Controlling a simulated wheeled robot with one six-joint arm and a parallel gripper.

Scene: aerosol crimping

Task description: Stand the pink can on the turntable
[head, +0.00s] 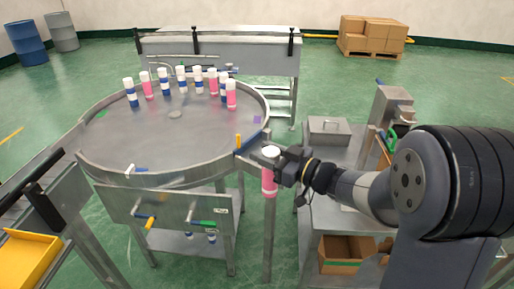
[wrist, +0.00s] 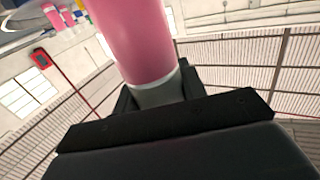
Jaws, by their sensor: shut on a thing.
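A pink can (head: 269,184) with a white top hangs upright at my gripper (head: 279,163), to the right of and in front of the turntable. My gripper is shut on it near its white top. In the wrist view the pink can (wrist: 135,40) fills the upper middle, between the dark jaws (wrist: 155,95). The round steel turntable (head: 160,140) has a raised rim, and several cans stand on its far part. Some are pink, such as the one at the right of the group (head: 231,95), and others are white and blue (head: 131,93).
A steel bench (head: 330,225) with a lidded metal box (head: 329,130) stands right of the turntable. A cardboard box (head: 345,255) sits on its lower shelf. A yellow tray (head: 25,258) is at the lower left. The turntable's near and middle surface is clear apart from a small central disc (head: 175,114).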

